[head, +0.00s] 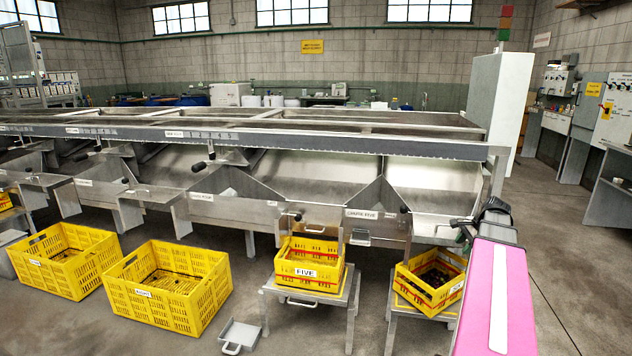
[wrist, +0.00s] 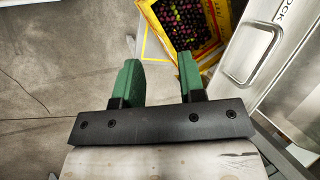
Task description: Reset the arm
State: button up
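My gripper (wrist: 158,62) shows in the wrist view with its two green fingers spread apart and nothing between them. A small yellow crate (head: 430,282) with dark contents sits turned on a stand just left of my arm. In the wrist view this crate (wrist: 215,43) holds small purple and green fruit, beyond the right finger.
The metal roller sizer (head: 330,180) spans the view with chutes along its front. A crate marked FIVE (head: 310,273) stands on a metal stand. Two large yellow crates (head: 168,290) and a metal scoop (head: 240,335) are on the floor. Floor right of my arm is open.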

jog(key=s+a+f+n+g+h, duration=0.1)
jog(key=s+a+f+n, duration=0.3)
jog(key=a, duration=0.7)
jog(key=s+a+f+n+g+h, duration=0.1)
jog(key=s+a+f+n, duration=0.3)
jog(key=a, duration=0.7)
jog(key=s+a+f+n+g+h, duration=0.1)
jog(key=s+a+f+n, duration=0.3)
jog(key=a+f+n, duration=0.3)
jog(key=a+f, duration=0.2)
jog(key=a, duration=0.1)
jog(key=shift+s+a+g, duration=0.2)
jog(key=shift+a+g, duration=0.1)
jog(key=shift+a, duration=0.1)
